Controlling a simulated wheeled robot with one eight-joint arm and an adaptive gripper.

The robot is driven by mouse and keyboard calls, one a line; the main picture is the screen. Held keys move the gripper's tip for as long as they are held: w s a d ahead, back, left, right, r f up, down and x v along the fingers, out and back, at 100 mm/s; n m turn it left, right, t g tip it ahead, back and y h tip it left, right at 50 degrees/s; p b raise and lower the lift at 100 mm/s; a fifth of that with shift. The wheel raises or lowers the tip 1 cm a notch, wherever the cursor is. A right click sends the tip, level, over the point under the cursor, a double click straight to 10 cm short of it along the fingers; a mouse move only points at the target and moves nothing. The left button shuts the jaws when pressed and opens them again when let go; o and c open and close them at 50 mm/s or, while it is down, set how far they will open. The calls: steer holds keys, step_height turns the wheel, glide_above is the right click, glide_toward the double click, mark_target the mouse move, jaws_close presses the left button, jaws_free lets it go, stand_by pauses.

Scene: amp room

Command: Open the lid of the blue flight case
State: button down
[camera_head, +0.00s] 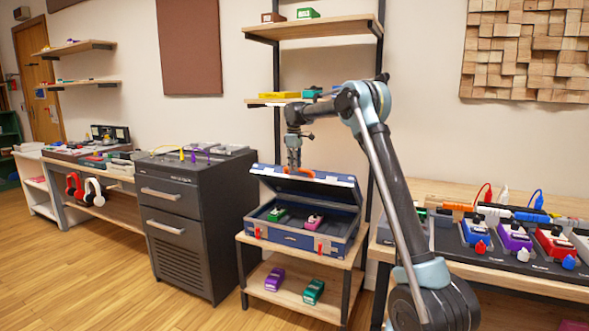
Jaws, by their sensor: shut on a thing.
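The blue flight case (290,239) sits on the wooden shelf of a black-framed rack, in the middle of the head view. Its lid (325,187) is tilted up, so the inside shows. A green pedal (276,214) and a pink pedal (313,220) are in the case. My gripper (294,169) points down at the lid's raised edge and is shut on the lid; the fingertips are small and hard to make out.
A dark drawer cabinet (185,263) stands left of the rack. A wooden table (440,255) with several coloured pedals is on the right. A shelf (262,102) is above the case. Purple (274,279) and green (314,291) pedals lie below it.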

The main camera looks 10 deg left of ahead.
steer(key=c, duration=1.5)
jaws_free()
steer(key=shift+w+f, duration=0.2)
steer(key=shift+w, duration=0.05)
steer(key=shift+c, duration=0.2)
steer(key=shift+s, duration=0.1)
steer(key=shift+r, duration=0.25)
step_height(320, 180, up, 12)
steer(key=shift+s+f, duration=0.15)
steer(key=shift+f, duration=0.1)
steer(key=shift+s, duration=0.1)
